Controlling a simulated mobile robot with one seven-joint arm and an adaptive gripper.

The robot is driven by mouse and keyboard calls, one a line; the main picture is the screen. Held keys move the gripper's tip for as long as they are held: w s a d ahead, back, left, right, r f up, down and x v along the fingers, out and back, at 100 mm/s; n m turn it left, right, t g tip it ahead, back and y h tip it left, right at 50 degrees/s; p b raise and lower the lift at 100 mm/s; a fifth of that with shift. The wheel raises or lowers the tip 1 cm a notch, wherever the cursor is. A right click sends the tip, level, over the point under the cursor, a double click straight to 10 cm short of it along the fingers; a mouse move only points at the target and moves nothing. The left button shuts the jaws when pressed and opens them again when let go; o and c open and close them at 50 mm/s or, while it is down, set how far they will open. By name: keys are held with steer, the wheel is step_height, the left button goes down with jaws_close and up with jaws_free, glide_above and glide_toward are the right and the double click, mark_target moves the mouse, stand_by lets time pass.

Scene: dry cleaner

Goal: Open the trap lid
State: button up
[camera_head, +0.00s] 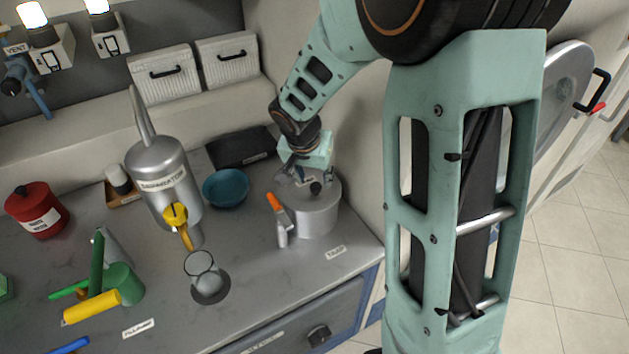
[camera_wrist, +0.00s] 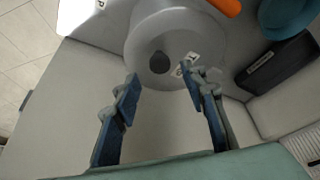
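The trap is a squat grey metal cylinder (camera_head: 312,215) at the right end of the counter. Its flat lid has a round black knob (camera_head: 315,188) and appears to sit in place on top. In the wrist view the knob (camera_wrist: 160,62) lies between and just beyond the fingertips, with a small label beside it. My gripper (camera_wrist: 162,85) is open and empty, its two blue fingers on either side of the knob's line, apart from it. In the head view my gripper (camera_head: 301,170) is just above and behind the lid, partly hidden by its own housing.
An orange-handled valve (camera_head: 275,203) stands at the trap's left. A blue bowl (camera_head: 226,188) and a black tray (camera_head: 240,148) lie behind it. The wall is close behind the trap. A silver distillation vessel (camera_head: 163,180) and a glass beaker (camera_head: 203,272) stand farther left.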

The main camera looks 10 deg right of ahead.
mark_target(316, 186)
steer(key=shift+x, duration=2.2)
jaws_close()
